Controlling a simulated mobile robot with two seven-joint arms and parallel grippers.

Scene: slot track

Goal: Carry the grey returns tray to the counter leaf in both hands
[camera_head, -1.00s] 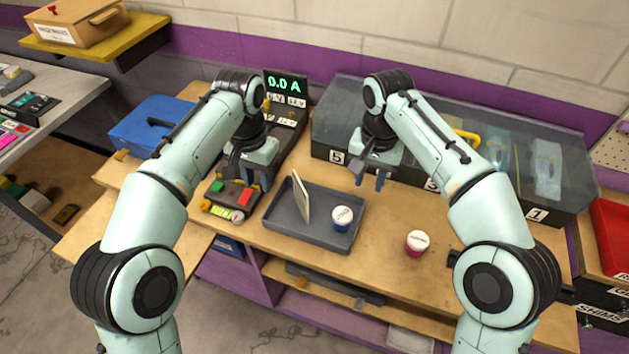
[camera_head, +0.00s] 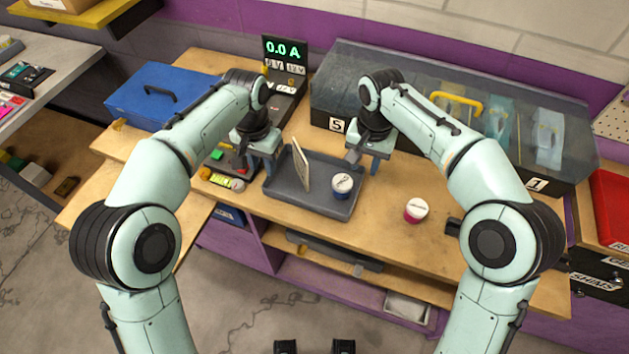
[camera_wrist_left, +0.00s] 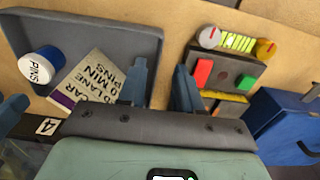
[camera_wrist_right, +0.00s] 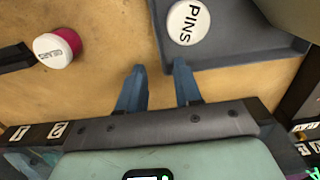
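The grey tray (camera_head: 314,202) lies on the wooden bench. It holds an upright-leaning card (camera_head: 301,165) and a blue tub with a white lid marked PINS (camera_head: 342,187). My left gripper (camera_head: 263,168) is at the tray's left end; in the left wrist view its open fingers (camera_wrist_left: 160,80) appear either side of the tray's end wall (camera_wrist_left: 157,45). My right gripper (camera_head: 366,166) is at the tray's right end; in the right wrist view its open fingers (camera_wrist_right: 160,78) are near the tray's edge, with no grip visible. A wooden leaf (camera_head: 140,232) extends at the front left, perhaps the counter leaf.
A pink tub with a white lid (camera_head: 416,209) stands right of the tray. A small box with red and green buttons (camera_head: 233,155) sits left of it. A blue case (camera_head: 160,93) stands at the back left. A clear-lidded bin row (camera_head: 450,85) lies behind.

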